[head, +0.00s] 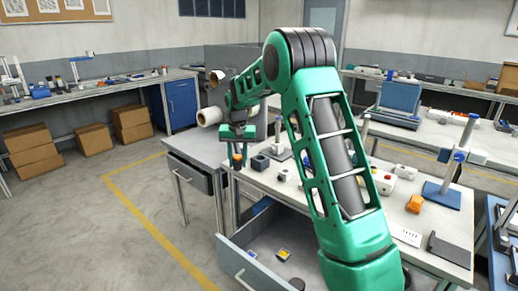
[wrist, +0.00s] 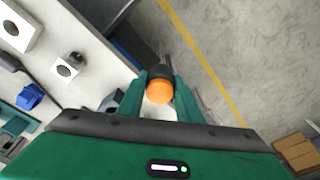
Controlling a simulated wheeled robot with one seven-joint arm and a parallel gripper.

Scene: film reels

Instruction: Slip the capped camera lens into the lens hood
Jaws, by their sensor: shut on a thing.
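My gripper (head: 237,147) is at the far left corner of the white table, and its fingers (wrist: 161,76) point away in the wrist view. It is shut on the capped lens, a dark cylinder with an orange cap (wrist: 159,91); the orange also shows in the head view (head: 237,158). A dark, square-sided block (head: 260,162) stands on the table just right of the gripper, apart from the lens. It may be the lens hood, but I cannot tell for sure. In the wrist view a dark grey block (wrist: 110,101) shows left of the fingers, partly hidden.
White blocks with round holes (wrist: 66,70) lie farther along the table. An open drawer (head: 262,254) sticks out in front, holding small items. A grey cabinet (head: 196,147) stands left of the table. An orange object (head: 415,203) lies to the right.

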